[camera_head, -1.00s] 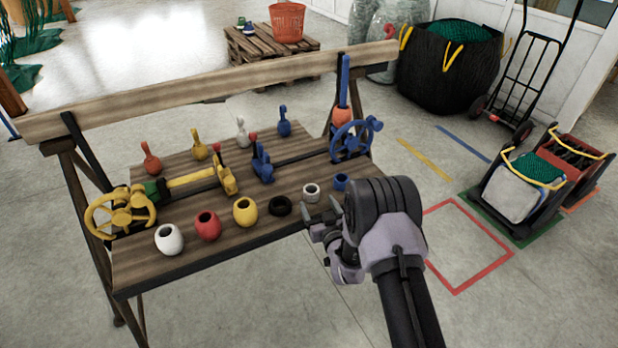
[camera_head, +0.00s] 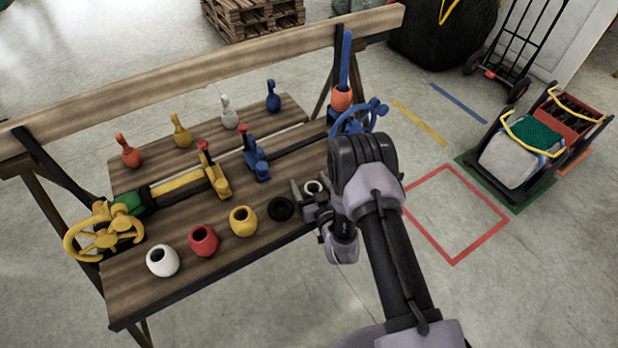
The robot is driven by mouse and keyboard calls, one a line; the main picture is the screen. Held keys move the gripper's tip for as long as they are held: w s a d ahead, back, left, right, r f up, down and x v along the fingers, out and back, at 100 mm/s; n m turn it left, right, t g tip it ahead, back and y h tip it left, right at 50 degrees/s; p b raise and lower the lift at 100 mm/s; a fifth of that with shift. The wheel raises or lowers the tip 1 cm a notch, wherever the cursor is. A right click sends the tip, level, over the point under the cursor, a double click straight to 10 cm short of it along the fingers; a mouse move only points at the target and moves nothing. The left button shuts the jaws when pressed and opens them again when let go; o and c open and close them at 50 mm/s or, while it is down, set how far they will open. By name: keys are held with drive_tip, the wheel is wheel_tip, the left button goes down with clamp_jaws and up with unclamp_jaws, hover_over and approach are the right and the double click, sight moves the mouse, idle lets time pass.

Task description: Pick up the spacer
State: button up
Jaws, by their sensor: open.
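Several round, hollow pieces stand in a row along the front of the wooden bench (camera_head: 135,287). None is labelled, so I cannot tell for sure which is the spacer. A small whitish ring (camera_head: 313,187) lies by my gripper (camera_head: 309,192), which is open at the bench's right front edge. The ring shows between or just behind the fingers; its lower part is hidden, and I cannot tell if they touch it. A black ring (camera_head: 281,208) lies just left of the fingers. The blue ring is hidden behind my arm.
Yellow (camera_head: 243,221), red (camera_head: 203,240) and white (camera_head: 162,261) hollow pieces continue the row leftward. A raised beam (camera_head: 200,77) crosses the back.

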drive_tip(key=shift+s+d, duration=0.1)
drive_tip(key=shift+s, duration=0.1)
drive_tip(key=shift+c, duration=0.2)
drive_tip(key=c, duration=1.4)
drive_tip(key=shift+r, duration=0.15)
drive_tip(key=shift+r, duration=0.25)
drive_tip(key=r, duration=0.1)
drive_tip(key=r+p, duration=0.2)
drive_tip(key=shift+s+d, duration=0.2)
drive_tip(key=shift+s, duration=0.05)
drive_tip(key=w+d+f+p+v, duration=0.1)
drive_tip(key=d+p+v, duration=0.1)
drive_tip(key=v, duration=1.3)
drive_tip(key=shift+d, duration=0.3)
